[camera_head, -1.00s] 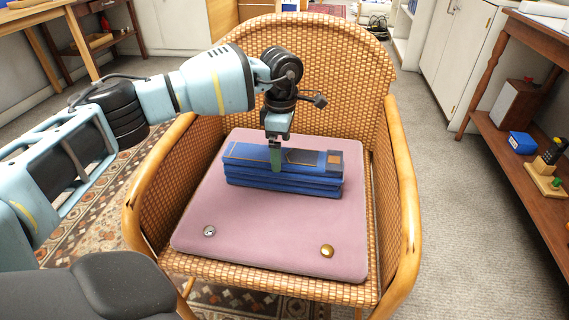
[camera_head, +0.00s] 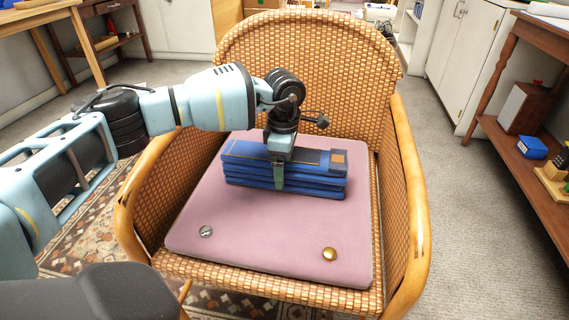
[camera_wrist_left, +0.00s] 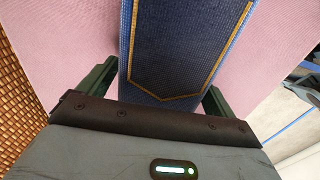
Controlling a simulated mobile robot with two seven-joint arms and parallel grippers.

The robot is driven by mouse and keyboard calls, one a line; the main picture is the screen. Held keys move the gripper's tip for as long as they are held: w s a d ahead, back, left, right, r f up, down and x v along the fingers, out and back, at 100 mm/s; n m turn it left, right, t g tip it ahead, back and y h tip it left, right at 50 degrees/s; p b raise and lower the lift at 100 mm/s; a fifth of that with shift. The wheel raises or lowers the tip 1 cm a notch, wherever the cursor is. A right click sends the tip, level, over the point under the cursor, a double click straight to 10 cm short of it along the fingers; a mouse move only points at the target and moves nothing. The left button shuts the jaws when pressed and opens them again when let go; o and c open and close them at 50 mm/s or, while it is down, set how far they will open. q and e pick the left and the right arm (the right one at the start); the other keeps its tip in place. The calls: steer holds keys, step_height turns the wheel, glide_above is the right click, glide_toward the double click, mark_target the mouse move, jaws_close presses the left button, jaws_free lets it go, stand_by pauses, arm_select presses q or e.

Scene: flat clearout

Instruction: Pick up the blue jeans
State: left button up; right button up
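The folded blue jeans (camera_head: 318,180) lie as a flat stack on the pink cushion (camera_head: 235,225) of a wicker armchair. My left gripper (camera_head: 279,176) points down over the middle of the stack, with one green finger in front of its near side. In the left wrist view the jeans (camera_wrist_left: 180,45) run between the two spread fingers, with one finger on each side. The left gripper (camera_wrist_left: 162,85) is open around the jeans; small gaps seem to show beside the fingers. The far finger is hidden in the head view. My right gripper is not in view.
A silver button (camera_head: 206,231) and a brass button (camera_head: 329,254) are on the front of the cushion. The wicker chair (camera_head: 320,60) has a high back and wooden armrests (camera_head: 411,190) at both sides. A wooden shelf table (camera_head: 530,150) stands at the right.

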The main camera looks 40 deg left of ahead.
arm_select(q)
steer(key=c, duration=0.9)
steer(key=shift+c, duration=1.2)
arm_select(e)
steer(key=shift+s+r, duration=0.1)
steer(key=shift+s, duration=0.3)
arm_select(q)
steer(key=shift+r, duration=0.1)
